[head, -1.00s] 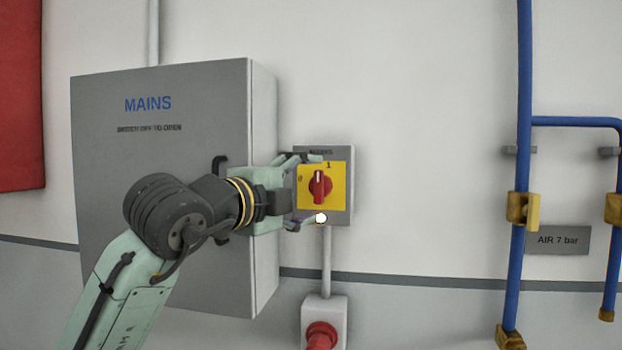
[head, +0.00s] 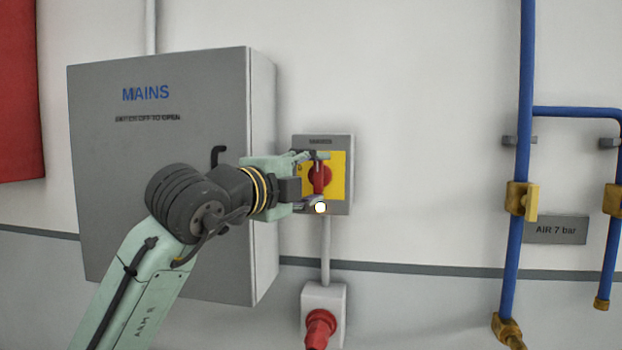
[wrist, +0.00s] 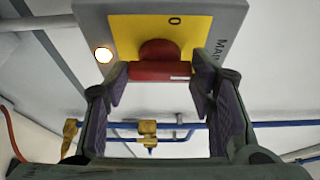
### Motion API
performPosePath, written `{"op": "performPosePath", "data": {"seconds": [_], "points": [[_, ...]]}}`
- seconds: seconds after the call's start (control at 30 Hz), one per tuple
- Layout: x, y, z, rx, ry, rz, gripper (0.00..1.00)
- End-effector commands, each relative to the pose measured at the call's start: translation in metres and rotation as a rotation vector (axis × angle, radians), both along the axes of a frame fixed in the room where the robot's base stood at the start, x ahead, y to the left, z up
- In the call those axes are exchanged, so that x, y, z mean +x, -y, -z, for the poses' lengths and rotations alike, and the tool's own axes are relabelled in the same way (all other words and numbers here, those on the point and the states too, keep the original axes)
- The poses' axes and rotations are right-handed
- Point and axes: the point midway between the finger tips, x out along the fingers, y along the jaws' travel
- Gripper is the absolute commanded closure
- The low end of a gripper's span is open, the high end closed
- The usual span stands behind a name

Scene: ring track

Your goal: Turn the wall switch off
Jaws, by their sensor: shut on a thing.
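The wall switch is a grey box (head: 344,142) with a yellow plate (head: 339,190) and a red rotary handle (head: 319,181). The handle stands upright in the head view. In the wrist view the handle (wrist: 160,71) lies crosswise, its white mark toward the side with the box lettering, and a 0 is printed on the yellow plate (wrist: 195,30). My gripper (head: 320,179) is at the switch, one finger above and one below the handle. In the wrist view my gripper (wrist: 160,82) is shut on the handle's two ends. A lamp (head: 320,207) below the handle is lit white.
A grey MAINS cabinet (head: 160,200) stands out from the wall left of the switch, behind my arm. A red socket (head: 320,328) is below on a conduit. Blue pipes (head: 521,90) with yellow valves are at right. The wall between is clear.

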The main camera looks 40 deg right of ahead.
Motion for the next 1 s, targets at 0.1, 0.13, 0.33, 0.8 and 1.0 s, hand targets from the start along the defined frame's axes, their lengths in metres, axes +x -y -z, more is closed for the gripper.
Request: {"op": "performPosePath", "data": {"seconds": [0.1,0.13,0.33,0.8,1.0], "points": [[-0.0001,0.0000,0.0002,0.001,0.000,0.000,0.69],[-0.0001,0.0000,0.0002,0.001,0.000,0.000,0.71],[-0.0001,0.0000,0.0004,-0.001,-0.002,0.000,0.78],[-0.0006,0.0007,0.0059,-0.126,-0.148,0.002,0.78],[-0.0018,0.0015,0.0081,-0.243,-0.286,0.005,0.78]]}}
